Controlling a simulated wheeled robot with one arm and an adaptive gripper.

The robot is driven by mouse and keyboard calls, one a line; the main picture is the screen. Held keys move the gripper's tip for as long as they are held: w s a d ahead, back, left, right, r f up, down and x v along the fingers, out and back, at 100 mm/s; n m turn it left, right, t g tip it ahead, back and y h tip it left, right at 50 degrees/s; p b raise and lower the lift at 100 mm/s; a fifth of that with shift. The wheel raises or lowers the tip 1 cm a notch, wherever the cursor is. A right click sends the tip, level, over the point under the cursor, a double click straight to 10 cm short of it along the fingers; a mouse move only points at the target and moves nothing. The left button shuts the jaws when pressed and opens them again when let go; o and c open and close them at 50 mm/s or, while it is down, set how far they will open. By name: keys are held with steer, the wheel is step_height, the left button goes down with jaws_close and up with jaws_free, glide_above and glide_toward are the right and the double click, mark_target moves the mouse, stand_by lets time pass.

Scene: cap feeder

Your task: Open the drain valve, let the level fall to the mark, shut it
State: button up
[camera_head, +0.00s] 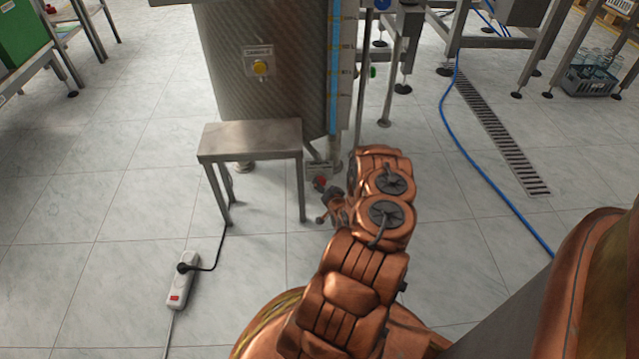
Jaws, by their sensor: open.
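A steel tank (268,100) stands on legs at the top centre. A sight gauge (334,75) with a blue column and a pale scale runs up its right side. The level mark is too small to pick out. A small red part (320,182), which looks like the drain valve's handle, is low in front of the tank, below a small label plate (319,167). My gripper (321,202) is open beside the red part, at its lower right in the picture. I cannot tell whether they touch, or whether the valve is open. My copper-coloured arm hides part of this area.
A small steel stand (250,140) is left of the valve. A white power strip (183,280) with a black cable lies on the floor. A blue hose (490,190), a floor drain (500,135) and a crate (588,84) are at right.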

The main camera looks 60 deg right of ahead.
mark_target(321, 182)
steer(key=shift+b+x, duration=0.6)
steer(key=shift+x, duration=1.55)
steer(key=c, duration=1.2)
steer(key=shift+o, duration=0.2)
